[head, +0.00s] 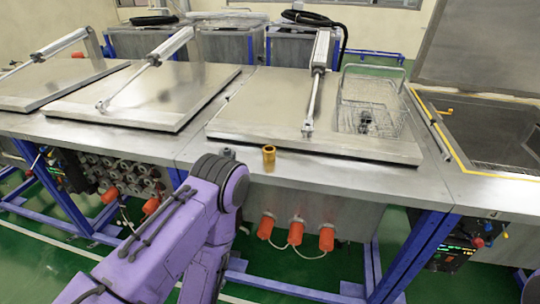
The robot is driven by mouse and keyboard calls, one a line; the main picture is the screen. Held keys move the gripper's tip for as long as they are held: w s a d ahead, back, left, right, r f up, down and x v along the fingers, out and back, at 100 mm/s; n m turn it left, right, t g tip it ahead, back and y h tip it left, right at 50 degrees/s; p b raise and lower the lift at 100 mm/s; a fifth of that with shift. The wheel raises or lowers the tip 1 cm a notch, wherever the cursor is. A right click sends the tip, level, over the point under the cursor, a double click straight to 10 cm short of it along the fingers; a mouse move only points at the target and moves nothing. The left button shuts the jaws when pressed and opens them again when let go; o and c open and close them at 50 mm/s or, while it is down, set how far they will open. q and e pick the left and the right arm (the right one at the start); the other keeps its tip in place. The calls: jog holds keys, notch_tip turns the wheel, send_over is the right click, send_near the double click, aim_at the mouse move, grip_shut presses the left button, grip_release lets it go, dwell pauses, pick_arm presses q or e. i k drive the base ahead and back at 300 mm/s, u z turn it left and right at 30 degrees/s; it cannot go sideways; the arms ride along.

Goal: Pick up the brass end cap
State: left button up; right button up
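The brass end cap (269,158) is a small yellow-gold cylinder. It stands upright near the front edge of the steel worktop (330,176), just in front of the middle lid. My purple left arm comes in from the lower left, and its bent upper part lies just left of the cap, with a gap between them in the picture. The fingers of my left gripper do not show. A sliver of purple, perhaps my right arm, shows at the lower right edge; my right gripper does not show.
A flat steel lid (260,110) with a pneumatic cylinder (319,65) lies behind the cap. A wire basket (372,105) stands on its right part. Further lids lie left; a raised lid (485,45) and open tank (490,130) are right. Orange connectors (296,231) hang below the worktop edge.

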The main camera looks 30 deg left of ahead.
aim_at(269, 154)
jog(key=u, duration=1.05)
jog(key=i, duration=0.25)
jog(key=z, duration=0.35)
